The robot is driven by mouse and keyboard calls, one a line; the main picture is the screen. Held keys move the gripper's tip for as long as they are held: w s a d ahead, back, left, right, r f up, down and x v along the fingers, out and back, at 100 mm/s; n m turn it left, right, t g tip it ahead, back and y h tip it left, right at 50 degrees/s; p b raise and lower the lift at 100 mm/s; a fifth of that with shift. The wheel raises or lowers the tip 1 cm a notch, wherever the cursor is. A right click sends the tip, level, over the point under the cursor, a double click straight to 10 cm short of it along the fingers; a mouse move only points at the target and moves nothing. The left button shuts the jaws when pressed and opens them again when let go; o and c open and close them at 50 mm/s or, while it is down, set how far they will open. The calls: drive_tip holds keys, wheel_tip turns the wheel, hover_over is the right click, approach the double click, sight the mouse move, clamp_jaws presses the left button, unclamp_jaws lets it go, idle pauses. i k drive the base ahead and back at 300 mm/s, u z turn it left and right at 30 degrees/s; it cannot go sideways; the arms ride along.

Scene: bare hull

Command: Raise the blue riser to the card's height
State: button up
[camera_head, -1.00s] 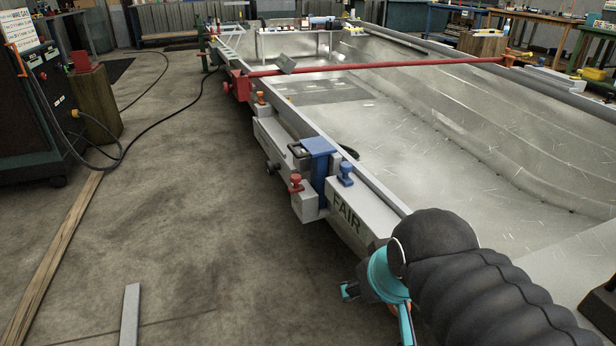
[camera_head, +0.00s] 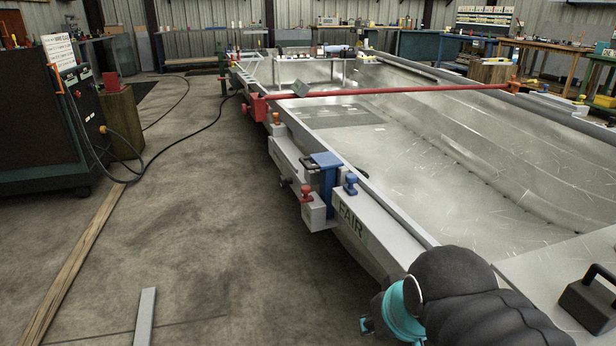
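The blue riser (camera_head: 327,176) is a blue upright piece with a flat top, set on the near side rail of the metal hull. A blue knob (camera_head: 350,184) stands to its right and a red knob (camera_head: 306,193) sits on a grey block at its left. A white card with writing (camera_head: 58,50) stands on the dark cabinet at the left; I cannot tell whether it is the task's card. My gripper (camera_head: 366,326) shows only in part at the bottom, with turquoise parts beyond my dark arm. It is well apart from the riser, and its fingers are mostly hidden.
The rail marked FAIR (camera_head: 352,221) runs toward me. A black handle (camera_head: 590,295) is at right. Floor left of the hull is mostly clear, with a wooden plank (camera_head: 75,260).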

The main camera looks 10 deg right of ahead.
sight(327, 163)
drive_tip(key=z, duration=0.5)
drive_tip(key=i, duration=0.65)
drive_tip(key=u, duration=1.8)
